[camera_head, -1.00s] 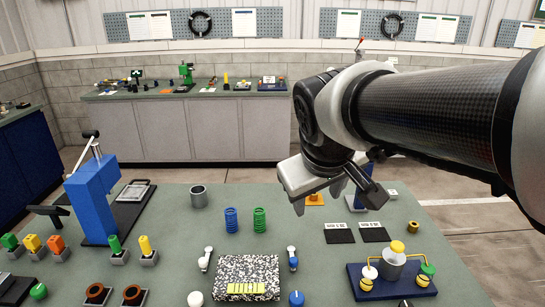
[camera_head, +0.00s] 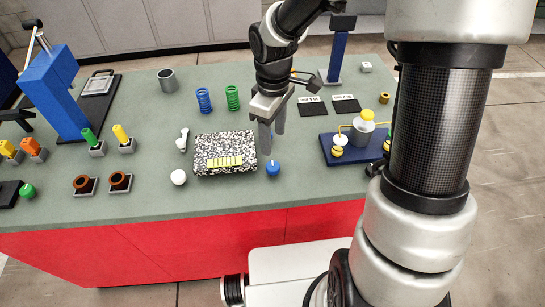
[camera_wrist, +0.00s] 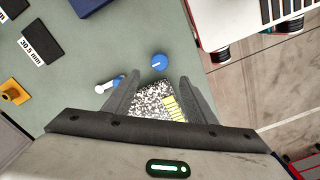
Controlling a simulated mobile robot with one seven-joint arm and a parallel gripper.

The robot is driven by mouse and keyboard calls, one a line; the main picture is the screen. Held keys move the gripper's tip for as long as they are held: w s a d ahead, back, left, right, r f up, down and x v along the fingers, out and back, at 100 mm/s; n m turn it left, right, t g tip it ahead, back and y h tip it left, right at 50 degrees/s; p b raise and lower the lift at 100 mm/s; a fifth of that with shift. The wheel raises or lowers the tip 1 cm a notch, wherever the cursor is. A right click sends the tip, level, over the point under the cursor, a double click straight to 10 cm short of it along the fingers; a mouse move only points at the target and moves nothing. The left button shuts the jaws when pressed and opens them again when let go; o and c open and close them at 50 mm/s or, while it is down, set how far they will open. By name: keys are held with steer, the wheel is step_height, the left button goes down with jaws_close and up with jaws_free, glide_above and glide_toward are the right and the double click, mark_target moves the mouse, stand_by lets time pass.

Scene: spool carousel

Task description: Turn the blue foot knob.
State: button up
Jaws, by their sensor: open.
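The blue foot knob (camera_head: 273,168) stands on the green table, by the front right corner of the speckled block (camera_head: 225,168). It has a pale line on top. In the wrist view the blue knob (camera_wrist: 159,62) lies just beyond the fingertips, roughly centred between them. My gripper (camera_head: 271,136) is open and empty, pointing down over the right end of the block, behind the knob. In the wrist view my gripper (camera_wrist: 160,80) has the speckled block (camera_wrist: 152,97) between its fingers. The knob is apart from both fingers.
A white knob (camera_head: 178,177) stands at the block's front left, and a white lever (camera_head: 182,138) behind it. A lever with a blue end (camera_wrist: 108,86) is beside my gripper. A navy base with a canister (camera_head: 366,128) stands to the right. The table's front edge is close.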

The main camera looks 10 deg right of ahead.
mark_target(273, 165)
step_height(273, 165, down, 12)
steer(key=shift+r+b, duration=0.15)
steer(key=shift+b, duration=0.25)
steer(key=shift+c, duration=0.4)
steer(key=c, duration=1)
steer(key=shift+o, duration=0.2)
steer(key=shift+m, duration=0.4)
steer(key=m+b, duration=0.2)
steer(key=m, duration=0.1)
steer(key=shift+m+b, duration=0.3)
steer(key=shift+b, duration=0.05)
steer(key=m+b, duration=0.2)
steer(key=m, duration=0.3)
steer(key=shift+m, duration=0.4)
